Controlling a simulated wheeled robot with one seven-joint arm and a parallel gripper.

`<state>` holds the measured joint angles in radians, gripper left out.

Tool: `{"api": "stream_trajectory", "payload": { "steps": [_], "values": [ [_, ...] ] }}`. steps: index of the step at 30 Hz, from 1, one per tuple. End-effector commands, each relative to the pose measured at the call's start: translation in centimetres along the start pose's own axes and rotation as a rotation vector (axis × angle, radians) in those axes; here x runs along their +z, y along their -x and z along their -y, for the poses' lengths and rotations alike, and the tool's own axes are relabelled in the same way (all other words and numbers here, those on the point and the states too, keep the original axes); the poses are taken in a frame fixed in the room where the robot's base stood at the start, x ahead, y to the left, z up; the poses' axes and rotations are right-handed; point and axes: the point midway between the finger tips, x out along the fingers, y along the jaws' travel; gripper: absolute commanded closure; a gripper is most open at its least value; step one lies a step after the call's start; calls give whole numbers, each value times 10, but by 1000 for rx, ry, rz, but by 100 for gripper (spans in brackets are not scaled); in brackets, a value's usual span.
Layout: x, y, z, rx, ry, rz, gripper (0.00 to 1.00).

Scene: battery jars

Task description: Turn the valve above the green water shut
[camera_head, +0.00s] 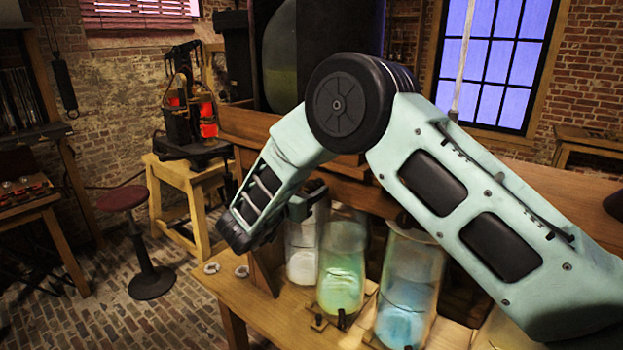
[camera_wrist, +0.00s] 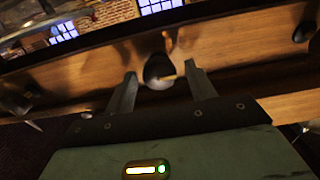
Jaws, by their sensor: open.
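In the head view the jar of green water (camera_head: 341,277) stands on the wooden bench, between a jar of pale, whitish water (camera_head: 301,252) and a jar of blue water (camera_head: 405,300). My arm crosses in front of the area above them and hides the valve there. In the wrist view my gripper (camera_wrist: 162,88) is open. Between its fingers, a little beyond the tips, is a rounded dark thing with a pale lower part and a small yellowish bar (camera_wrist: 158,68). It may be the valve; I cannot tell whether the fingers touch it.
A wooden ledge (camera_wrist: 240,50) runs across the wrist view, with a dark knob-like thing (camera_wrist: 303,30) at right. In the head view the bench's left front (camera_head: 258,307) is mostly bare. A red-topped stool (camera_head: 122,198) stands on the brick floor at left.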

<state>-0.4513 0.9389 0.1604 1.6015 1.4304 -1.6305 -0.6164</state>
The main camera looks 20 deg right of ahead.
Motion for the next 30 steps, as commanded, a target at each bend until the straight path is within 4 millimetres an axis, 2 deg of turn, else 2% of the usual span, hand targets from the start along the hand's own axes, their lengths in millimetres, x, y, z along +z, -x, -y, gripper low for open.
{"api": "stream_trajectory", "payload": {
  "steps": [5, 14, 19, 30],
  "values": [
    [-1, -13, 0, -1, 1, 0, 45],
    [0, -15, 0, -1, 0, 0, 45],
    [0, -15, 0, -1, 0, 0, 89],
    [4, -14, 0, -1, -44, 0, 88]
  ]
}}
